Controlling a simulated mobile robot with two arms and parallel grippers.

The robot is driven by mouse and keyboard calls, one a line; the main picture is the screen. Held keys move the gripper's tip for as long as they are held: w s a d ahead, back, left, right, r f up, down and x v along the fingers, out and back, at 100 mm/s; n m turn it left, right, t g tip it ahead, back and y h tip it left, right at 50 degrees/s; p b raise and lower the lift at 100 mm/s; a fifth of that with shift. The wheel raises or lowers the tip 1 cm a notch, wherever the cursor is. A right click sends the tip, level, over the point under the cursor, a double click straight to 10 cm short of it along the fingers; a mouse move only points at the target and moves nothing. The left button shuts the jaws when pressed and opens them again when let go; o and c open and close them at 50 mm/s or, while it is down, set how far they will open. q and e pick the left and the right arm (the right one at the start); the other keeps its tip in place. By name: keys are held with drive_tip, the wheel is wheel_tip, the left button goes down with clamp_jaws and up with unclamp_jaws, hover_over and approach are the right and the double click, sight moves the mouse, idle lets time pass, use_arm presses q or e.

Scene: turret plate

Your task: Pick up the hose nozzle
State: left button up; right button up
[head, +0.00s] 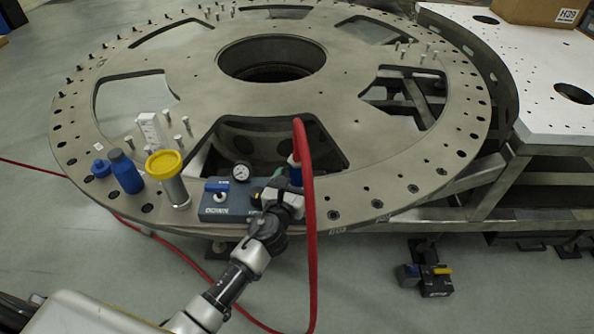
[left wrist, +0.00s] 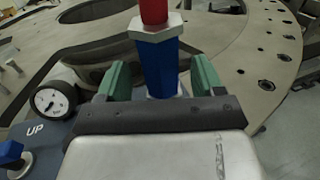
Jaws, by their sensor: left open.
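The hose nozzle is a blue fitting (left wrist: 160,65) with a metal hex collar and a red hose (head: 305,190) rising from it. It also shows in the head view (head: 295,172) at the front edge of the turret plate (head: 190,55), beside the control box (head: 228,205). My left gripper (head: 288,190) is at the nozzle. In the left wrist view, its two green fingers (left wrist: 160,78) stand open on either side of the blue fitting, with gaps visible. The nozzle's lower end is hidden behind the gripper. My right gripper is not in view.
A pressure gauge (head: 241,172) and a blue valve handle (head: 216,186) sit on the control box close to the left of the gripper. A yellow-topped cylinder (head: 172,185) and a blue bottle (head: 126,172) stand further left. The red hose loops down in front of the plate.

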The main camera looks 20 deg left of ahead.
sight(299, 170)
use_arm(q)
drive_tip(key=w, duration=0.3)
drive_tip(key=shift+w+d+f, duration=0.1)
drive_tip(key=shift+w+f, duration=0.05)
drive_tip(key=shift+w, duration=0.25)
drive_tip(key=shift+s, duration=0.15)
drive_tip(key=shift+c, duration=1.2)
drive_tip(key=c, duration=0.9)
